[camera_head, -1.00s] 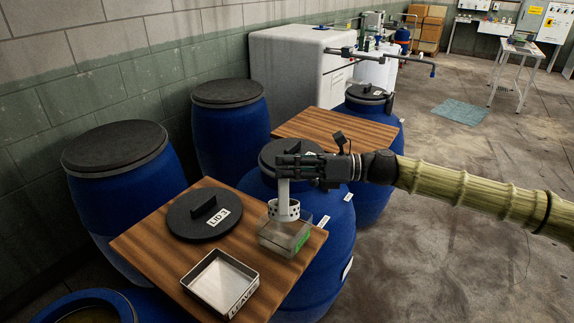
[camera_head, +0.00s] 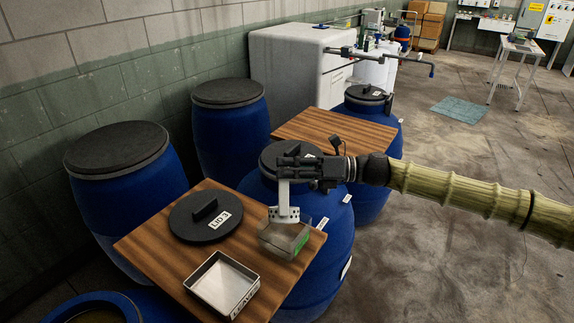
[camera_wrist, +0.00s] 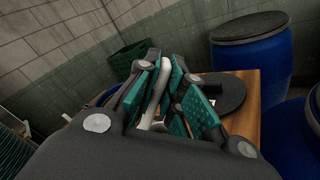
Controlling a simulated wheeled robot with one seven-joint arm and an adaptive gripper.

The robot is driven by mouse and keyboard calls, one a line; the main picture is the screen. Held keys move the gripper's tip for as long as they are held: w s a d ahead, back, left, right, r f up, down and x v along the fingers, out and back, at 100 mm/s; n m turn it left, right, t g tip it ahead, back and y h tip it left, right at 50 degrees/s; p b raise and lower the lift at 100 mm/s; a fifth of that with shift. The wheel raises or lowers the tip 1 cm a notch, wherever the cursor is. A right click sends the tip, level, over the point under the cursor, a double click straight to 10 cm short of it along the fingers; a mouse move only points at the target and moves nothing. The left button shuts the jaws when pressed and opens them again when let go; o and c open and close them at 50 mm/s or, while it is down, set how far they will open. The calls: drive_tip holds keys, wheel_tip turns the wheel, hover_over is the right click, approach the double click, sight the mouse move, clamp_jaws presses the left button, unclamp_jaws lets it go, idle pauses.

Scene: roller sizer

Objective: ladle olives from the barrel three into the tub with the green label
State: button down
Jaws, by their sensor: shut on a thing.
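My gripper (camera_head: 287,174) is shut on the upright handle of a white perforated ladle (camera_head: 284,212). The ladle's pale handle also shows between the finger pads in the wrist view (camera_wrist: 155,95). The ladle's bowl looks tipped and hangs over a clear tub with a green label (camera_head: 284,238), near the right edge of a wooden board. Whether olives are in the bowl or the tub is too small to tell. An open blue barrel (camera_head: 112,300) stands at the bottom left, mostly cut off; its number is not visible. The black lid marked LID 3 (camera_head: 192,214) lies on the board.
A square metal tray (camera_head: 222,284) stands at the front of the wooden board (camera_head: 150,250). Closed blue barrels (camera_head: 230,120) stand behind and beside it. A second wooden board (camera_head: 340,130) lies farther back.

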drive_tip(key=w+f+m+p, duration=0.5)
drive_tip(key=w+m+p, duration=0.2)
drive_tip(key=p, duration=0.2)
drive_tip(key=shift+f+m, duration=0.25)
drive_tip(key=shift+m, duration=0.15)
idle(1.6)
drive_tip(key=shift+f, duration=0.1)
idle(0.6)
